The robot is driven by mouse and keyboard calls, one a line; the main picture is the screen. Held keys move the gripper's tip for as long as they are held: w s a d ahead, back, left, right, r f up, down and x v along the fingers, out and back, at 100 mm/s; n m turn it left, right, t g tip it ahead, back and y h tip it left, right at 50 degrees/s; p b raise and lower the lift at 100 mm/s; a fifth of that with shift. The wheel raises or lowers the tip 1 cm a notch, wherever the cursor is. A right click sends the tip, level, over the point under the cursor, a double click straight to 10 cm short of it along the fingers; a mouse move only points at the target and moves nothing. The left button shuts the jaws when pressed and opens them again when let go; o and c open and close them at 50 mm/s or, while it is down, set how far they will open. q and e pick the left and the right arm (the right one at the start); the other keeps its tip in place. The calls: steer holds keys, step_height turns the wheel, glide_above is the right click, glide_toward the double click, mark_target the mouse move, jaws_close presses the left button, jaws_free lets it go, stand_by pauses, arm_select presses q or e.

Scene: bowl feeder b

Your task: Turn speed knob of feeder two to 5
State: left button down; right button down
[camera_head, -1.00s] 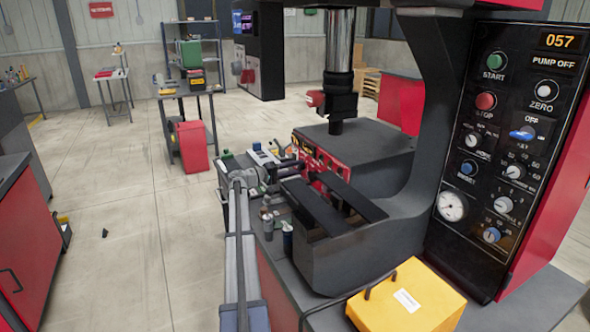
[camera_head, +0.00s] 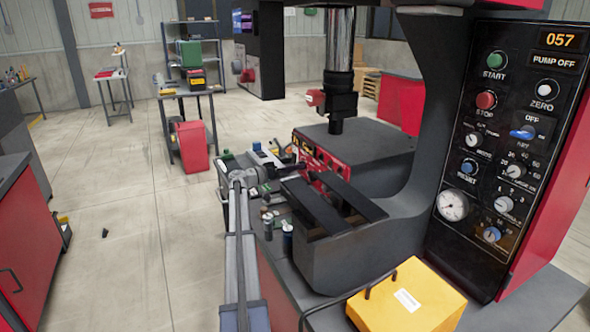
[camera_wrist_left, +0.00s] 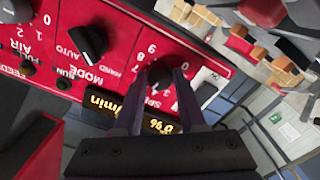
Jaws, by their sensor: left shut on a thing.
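The red feeder panel (camera_wrist_left: 122,45) fills the left and middle of the left wrist view, seen upside down. It carries a black speed knob (camera_wrist_left: 159,76) with a number scale around it, a black mode knob (camera_wrist_left: 88,42) and a lit yellow display (camera_wrist_left: 160,126). My left gripper (camera_wrist_left: 160,84) has its fingers shut on the speed knob, one on each side. The fingers hide part of the scale, so I cannot read the setting. In the head view, my left gripper (camera_head: 284,168) is small, at the red panel (camera_head: 338,164). My right gripper is not in view.
A dark press frame (camera_head: 440,120) with a black control panel (camera_head: 510,150) stands at right. A yellow box (camera_head: 408,298) is at the front. Small bottles (camera_head: 287,238) stand beside my left arm. Open floor (camera_head: 110,200) lies at left.

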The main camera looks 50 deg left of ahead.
arm_select(q)
steer(key=shift+m, duration=0.3)
stand_by(0.4)
steer(key=shift+c, duration=2.4)
jaws_free()
steer(key=v, duration=0.8)
